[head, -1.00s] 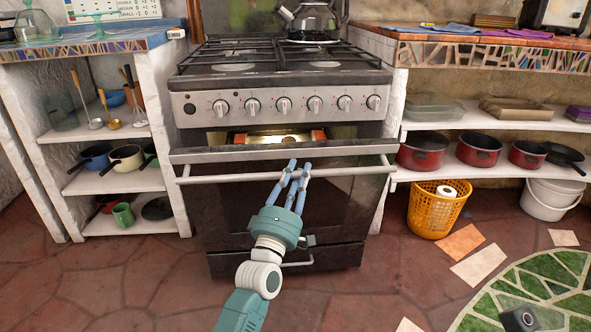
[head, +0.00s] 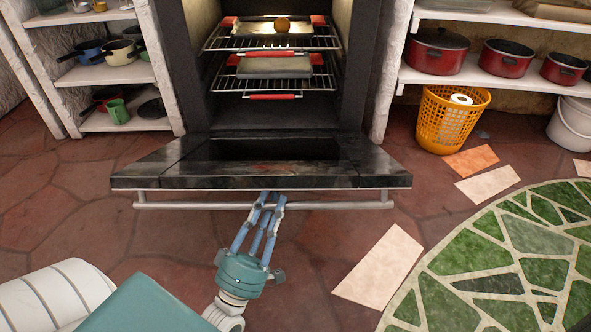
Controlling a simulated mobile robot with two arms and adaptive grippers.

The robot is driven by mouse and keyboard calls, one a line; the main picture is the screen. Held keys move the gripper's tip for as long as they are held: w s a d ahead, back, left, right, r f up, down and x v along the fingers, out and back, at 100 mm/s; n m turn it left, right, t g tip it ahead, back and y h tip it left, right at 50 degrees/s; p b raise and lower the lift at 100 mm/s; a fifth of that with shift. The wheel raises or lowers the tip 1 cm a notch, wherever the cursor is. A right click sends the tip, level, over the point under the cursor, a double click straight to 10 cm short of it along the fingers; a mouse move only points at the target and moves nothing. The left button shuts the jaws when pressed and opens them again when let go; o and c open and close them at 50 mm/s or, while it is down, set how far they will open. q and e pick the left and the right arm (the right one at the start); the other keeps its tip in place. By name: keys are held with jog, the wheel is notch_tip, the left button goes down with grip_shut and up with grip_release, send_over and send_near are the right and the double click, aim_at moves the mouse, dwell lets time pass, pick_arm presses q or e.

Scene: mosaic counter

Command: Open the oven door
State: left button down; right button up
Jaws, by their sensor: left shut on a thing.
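The oven door (head: 262,174) is swung far down and lies nearly level in front of the oven. Its long metal handle bar (head: 170,206) runs along the door's front edge. My left gripper (head: 271,201) is shut on the handle bar near its middle. The oven cavity (head: 215,112) is exposed, with two wire racks (head: 322,44) inside. A tray with a round brown item (head: 282,25) sits on the upper rack, and a flat grey tray (head: 274,67) is on the lower one. My right gripper is out of view.
An orange basket (head: 450,118) with a white roll stands right of the oven. Red pots (head: 437,51) sit on the right shelf; pans and a green mug (head: 118,111) fill the left shelves. Open tiled floor and a green mosaic circle (head: 505,260) lie in front.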

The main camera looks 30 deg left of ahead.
pick_arm(q)
notch_tip(320, 180, down, 10)
jog(key=s+d+b, duration=0.1)
jog(key=b, duration=0.3)
jog(key=shift+s+d+h, duration=0.15)
jog(key=shift+s+h, duration=0.15)
jog(key=shift+s, duration=0.05)
jog(key=shift+r, duration=0.1)
jog(key=c, duration=1.5)
grip_release()
jog(key=shift+s, duration=0.1)
jog(key=shift+c, duration=0.2)
jog(key=shift+r, duration=0.1)
